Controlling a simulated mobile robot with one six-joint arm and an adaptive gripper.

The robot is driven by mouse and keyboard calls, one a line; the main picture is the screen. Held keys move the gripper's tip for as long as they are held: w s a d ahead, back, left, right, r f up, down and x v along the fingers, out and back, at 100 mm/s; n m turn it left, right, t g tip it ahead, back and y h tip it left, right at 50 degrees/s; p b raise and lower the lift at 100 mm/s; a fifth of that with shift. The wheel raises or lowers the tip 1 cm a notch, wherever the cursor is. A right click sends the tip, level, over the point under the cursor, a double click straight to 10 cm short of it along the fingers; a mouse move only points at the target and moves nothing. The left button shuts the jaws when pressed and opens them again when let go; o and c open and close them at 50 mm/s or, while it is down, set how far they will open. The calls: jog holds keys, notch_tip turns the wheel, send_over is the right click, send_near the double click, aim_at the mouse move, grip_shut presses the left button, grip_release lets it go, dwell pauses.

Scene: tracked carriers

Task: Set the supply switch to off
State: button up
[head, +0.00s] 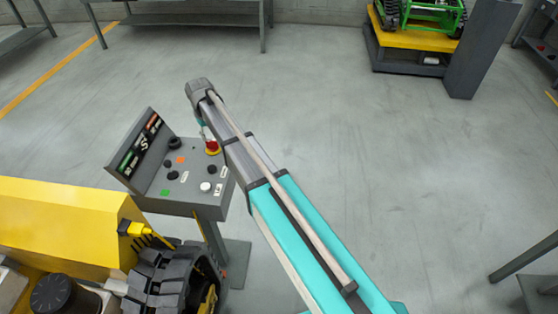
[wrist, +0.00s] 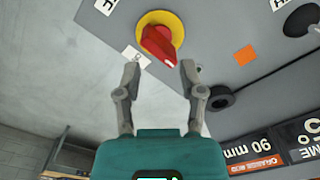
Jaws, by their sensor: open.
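The supply switch is a red rotary handle on a round yellow plate, set in the grey panel of a control box. In the wrist view the red handle (wrist: 160,45) sits at the top middle, tilted, with a pale mark at its lower right end. The yellow plate (wrist: 176,22) shows around it. In the head view the switch (head: 212,147) is at the panel's upper right, partly behind my arm. My gripper (wrist: 160,70) is open, its two fingers on either side of the handle's lower end and seemingly apart from it. Contact cannot be told.
The control panel (head: 192,174) carries several black knobs, an orange square, a white button and a green square. A sign board (head: 140,152) stands along its left side. A yellow tracked carrier (head: 60,225) is close at lower left. Open floor (head: 400,170) lies to the right.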

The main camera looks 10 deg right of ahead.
aim_at(211, 141)
jog(key=shift+r+p, duration=4.65)
jog(key=shift+r, duration=0.35)
jog(key=s+d+f+m+b, duration=0.3)
jog(key=s+d+f+b, duration=0.1)
jog(key=s+d, duration=0.6)
jog(key=s+d+f+m+b, duration=0.2)
jog(key=s+d+f+b, duration=0.2)
jog(key=s+d, duration=0.6)
jog(key=shift+s+d+f+m+b, duration=0.3)
jog(key=shift+s+m, duration=0.1)
jog(key=shift+s, duration=0.4)
jog(key=s, duration=0.1)
jog(key=s+d, duration=0.1)
jog(key=s, duration=0.1)
jog(key=s+d, duration=0.1)
jog(key=shift+s+d, duration=0.15)
